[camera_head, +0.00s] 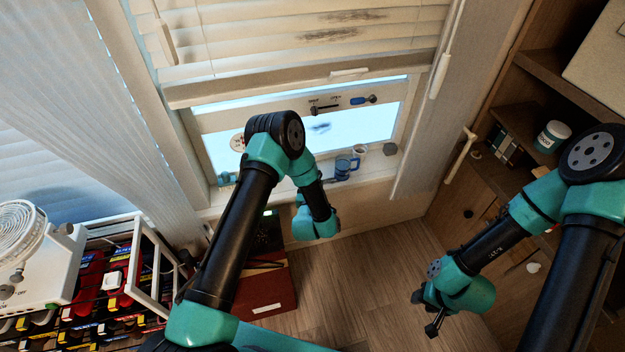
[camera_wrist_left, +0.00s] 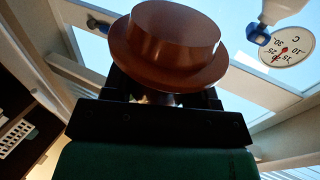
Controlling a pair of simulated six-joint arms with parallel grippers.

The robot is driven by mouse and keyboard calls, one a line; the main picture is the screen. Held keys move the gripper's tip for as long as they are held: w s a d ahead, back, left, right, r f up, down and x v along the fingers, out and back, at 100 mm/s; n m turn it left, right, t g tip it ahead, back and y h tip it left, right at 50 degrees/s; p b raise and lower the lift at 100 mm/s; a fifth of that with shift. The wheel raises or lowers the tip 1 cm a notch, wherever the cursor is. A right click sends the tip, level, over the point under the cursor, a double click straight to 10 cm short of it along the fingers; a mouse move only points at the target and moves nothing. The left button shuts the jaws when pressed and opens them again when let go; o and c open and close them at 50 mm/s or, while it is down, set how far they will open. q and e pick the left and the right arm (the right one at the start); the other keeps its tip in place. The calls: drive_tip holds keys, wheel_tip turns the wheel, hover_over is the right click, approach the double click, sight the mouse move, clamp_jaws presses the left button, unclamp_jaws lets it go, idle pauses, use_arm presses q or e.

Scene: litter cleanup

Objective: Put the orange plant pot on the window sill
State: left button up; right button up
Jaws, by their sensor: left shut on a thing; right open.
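The orange-brown plant pot (camera_wrist_left: 168,45) is in the left wrist view, its wide rim towards the camera. My left gripper (camera_wrist_left: 160,98) is shut on it and holds it up, with the window behind. In the head view I cannot make out the pot; my left forearm and wrist cover that spot. The window sill (camera_head: 376,171) runs under the window, and my left arm crosses in front of it. My right gripper (camera_head: 434,324) is open and empty over the wooden floor at the lower right.
A blue mug (camera_head: 343,167) and a white cup (camera_head: 360,153) stand at the sill's right part. A dark red box (camera_head: 268,292) is below my left arm. A rack (camera_head: 100,290) with a white fan (camera_head: 25,250) is at left. A wooden shelf (camera_head: 535,75) is at right.

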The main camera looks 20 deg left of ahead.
idle(0.5)
use_arm(q)
drive_tip(key=s+a+f+n+g+y, duration=0.2)
drive_tip(key=s+f+y, duration=0.4)
drive_tip(key=s, duration=0.5)
wheel_tip(320, 180, down, 2)
drive_tip(key=shift+s+a+f+n, duration=0.1)
drive_tip(key=shift+s+a+n, duration=0.2)
drive_tip(key=shift+a+n, duration=0.65)
drive_tip(key=shift+w+d+n, duration=0.1)
drive_tip(key=shift+d+n, duration=0.05)
drive_tip(key=shift+n, duration=0.1)
drive_tip(key=shift+a+f+x, duration=0.1)
drive_tip(key=shift+f+x, duration=0.25)
drive_tip(key=shift+x, duration=3.3)
drive_tip(key=shift+a+f+x, duration=0.1)
drive_tip(key=shift+f+x, duration=0.2)
drive_tip(key=shift+x, duration=3.3)
drive_tip(key=shift+a+f+x, duration=0.1)
drive_tip(key=shift+f+x, duration=0.25)
drive_tip(key=shift+x, duration=3.3)
drive_tip(key=shift+f, duration=0.6)
drive_tip(key=o, duration=1.4)
